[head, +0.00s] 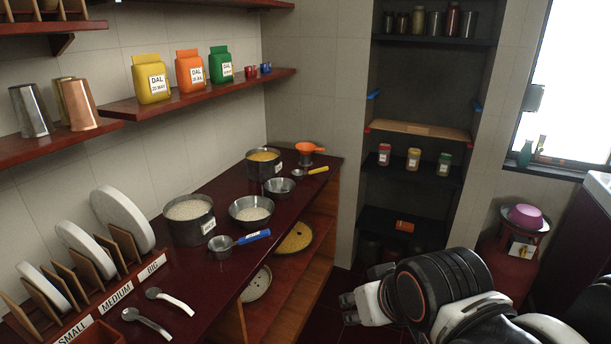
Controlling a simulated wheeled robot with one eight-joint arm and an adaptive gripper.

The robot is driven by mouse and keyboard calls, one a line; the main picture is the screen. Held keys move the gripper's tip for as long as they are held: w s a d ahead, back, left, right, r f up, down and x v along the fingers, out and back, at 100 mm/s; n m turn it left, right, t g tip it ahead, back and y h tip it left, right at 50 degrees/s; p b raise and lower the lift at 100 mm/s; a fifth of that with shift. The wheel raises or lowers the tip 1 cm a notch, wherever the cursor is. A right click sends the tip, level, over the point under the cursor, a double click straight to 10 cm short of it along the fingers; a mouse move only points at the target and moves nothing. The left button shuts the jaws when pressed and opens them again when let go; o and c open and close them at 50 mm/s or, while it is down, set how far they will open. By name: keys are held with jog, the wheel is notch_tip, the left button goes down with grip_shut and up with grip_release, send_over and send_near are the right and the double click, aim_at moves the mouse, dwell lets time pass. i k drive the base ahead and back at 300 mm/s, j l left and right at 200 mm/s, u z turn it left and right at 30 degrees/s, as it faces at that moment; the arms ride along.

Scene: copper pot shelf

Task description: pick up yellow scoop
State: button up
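The yellow scoop, a small metal scoop with a yellow handle (317,169), lies toward the far end of the dark red counter, beside a small metal bowl (279,188). Its handle points right, toward the counter's edge. My gripper (361,285) is at the lower right, in front of the counter and well apart from the scoop. Its fingers look spread, with nothing seen between them.
A blue-handled scoop (240,241) lies nearer on the counter (195,266). Pots of grain (190,222) and yellow dal (264,163), a grain bowl (251,211) and an orange funnel (309,150) stand around. A wall shelf (195,96) overhangs the back. Floor shows right of the counter.

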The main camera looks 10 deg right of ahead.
aim_at(310, 172)
jog(key=i+l, duration=0.15)
jog(key=i, duration=0.3)
jog(key=i+l+u, duration=0.1)
jog(key=i, duration=0.35)
jog(key=i+l, duration=0.25)
jog(key=i, duration=0.2)
jog(key=i+l+u, duration=0.1)
jog(key=i, duration=0.35)
jog(key=i+l, duration=0.3)
jog(key=i+u, duration=0.05)
jog(key=i, duration=0.1)
